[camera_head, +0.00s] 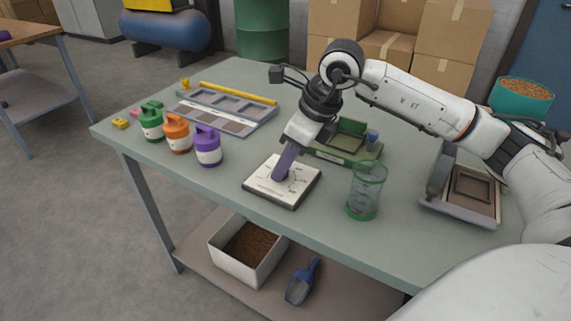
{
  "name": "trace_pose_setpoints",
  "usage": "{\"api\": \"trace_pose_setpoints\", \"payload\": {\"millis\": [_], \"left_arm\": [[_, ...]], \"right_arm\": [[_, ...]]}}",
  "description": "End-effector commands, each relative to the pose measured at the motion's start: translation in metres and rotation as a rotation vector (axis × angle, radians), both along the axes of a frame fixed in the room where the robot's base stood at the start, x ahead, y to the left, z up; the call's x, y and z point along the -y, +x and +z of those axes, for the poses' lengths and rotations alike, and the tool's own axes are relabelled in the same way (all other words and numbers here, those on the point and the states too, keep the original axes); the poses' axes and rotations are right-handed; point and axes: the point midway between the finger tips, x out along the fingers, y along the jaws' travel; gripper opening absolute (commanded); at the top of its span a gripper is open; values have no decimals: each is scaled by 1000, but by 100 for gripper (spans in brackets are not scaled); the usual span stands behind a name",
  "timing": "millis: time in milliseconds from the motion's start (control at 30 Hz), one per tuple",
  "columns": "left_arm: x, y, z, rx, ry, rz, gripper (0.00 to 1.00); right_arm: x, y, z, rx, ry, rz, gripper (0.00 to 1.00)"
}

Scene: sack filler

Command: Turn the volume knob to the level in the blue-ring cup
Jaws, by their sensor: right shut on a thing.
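A square white dial plate (303,188) with dark markings lies near the table's front edge. My right gripper (282,174) reaches down onto its middle and is shut there, on what seems to be the volume knob. The fingers hide the knob, so its setting cannot be read. A clear cup with a green rim (364,192) stands upright to the right of the plate. My left gripper is out of view.
Green, orange and purple lidded canisters (207,147) stand at left, before a grey compartment tray (226,117). A green tray (343,156) lies behind the plate. A grey framed box (462,195) stands at right. A white bin (249,250) and blue scoop (301,284) rest on the lower shelf.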

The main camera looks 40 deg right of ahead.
Motion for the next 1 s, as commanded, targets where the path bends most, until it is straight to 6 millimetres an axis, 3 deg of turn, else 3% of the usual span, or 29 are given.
{"api": "trace_pose_setpoints", "payload": {"millis": [500,1000], "left_arm": [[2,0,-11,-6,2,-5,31],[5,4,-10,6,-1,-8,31]], "right_arm": [[-6,0,0,3,1,-491,4],[-9,0,1,2,1,-887,4]]}}
